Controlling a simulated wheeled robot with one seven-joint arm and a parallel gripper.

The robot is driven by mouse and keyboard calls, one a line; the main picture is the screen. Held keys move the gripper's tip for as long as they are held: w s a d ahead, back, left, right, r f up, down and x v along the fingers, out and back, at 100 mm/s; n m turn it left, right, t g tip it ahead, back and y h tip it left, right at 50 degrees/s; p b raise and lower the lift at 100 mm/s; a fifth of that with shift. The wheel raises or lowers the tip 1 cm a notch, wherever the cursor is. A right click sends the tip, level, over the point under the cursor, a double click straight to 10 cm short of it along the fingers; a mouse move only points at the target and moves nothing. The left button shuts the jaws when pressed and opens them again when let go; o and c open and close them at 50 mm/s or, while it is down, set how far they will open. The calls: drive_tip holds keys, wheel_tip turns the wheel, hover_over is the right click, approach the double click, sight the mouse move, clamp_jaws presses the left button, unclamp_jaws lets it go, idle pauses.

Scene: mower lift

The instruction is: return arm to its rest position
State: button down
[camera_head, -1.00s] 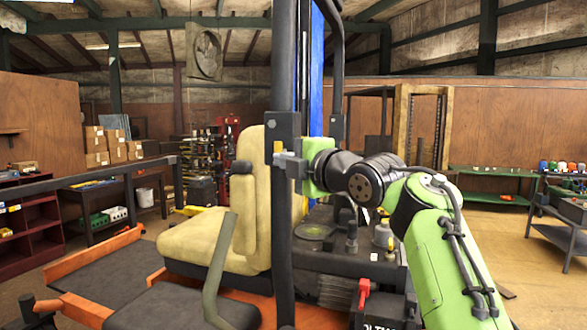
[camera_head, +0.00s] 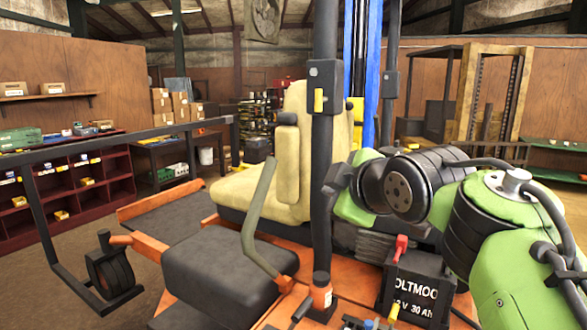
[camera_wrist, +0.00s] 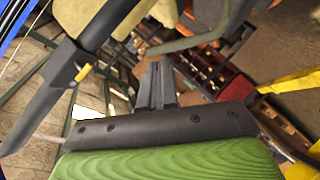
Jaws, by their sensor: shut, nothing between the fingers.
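My green and black arm reaches in from the right in the head view. My gripper (camera_wrist: 158,85) shows in the wrist view as two dark fingers pressed together, with nothing between them. In the head view my gripper is small and partly lost against the dark upright post (camera_head: 322,150), so I cannot tell whether it touches the post. The mower has a cream seat (camera_head: 255,190), a dark footplate or pad (camera_head: 215,270) and a grey-green lever (camera_head: 258,215). A yellow latch (camera_head: 319,101) sits on the post.
A black battery box (camera_head: 415,290) with a red terminal cap stands below my arm. A blue lift column (camera_head: 360,60) rises behind the post. A dark rail (camera_head: 120,143) runs at the left. A red shelf unit (camera_head: 75,185) stands far left.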

drive_tip(key=s+d+f+m+g+h, duration=0.1)
drive_tip(key=s+f+m, duration=0.3)
drive_tip(key=s+f, duration=0.5)
drive_tip(key=s+d+f+m+g+h+b, duration=0.1)
drive_tip(key=s+f+m+g, duration=0.3)
drive_tip(key=s+f, duration=0.5)
drive_tip(key=s+d+f+m+g+h+b, duration=0.1)
drive_tip(key=s+d+f+m+g, duration=0.1)
drive_tip(key=s+f+m, duration=0.4)
wheel_tip(320, 180, down, 6)
drive_tip(key=s+d, duration=0.1)
drive_tip(key=s, duration=0.1)
drive_tip(key=shift+s+d+r+g, duration=0.25)
drive_tip(key=shift+s+d+g, duration=0.05)
drive_tip(key=shift+s, duration=0.1)
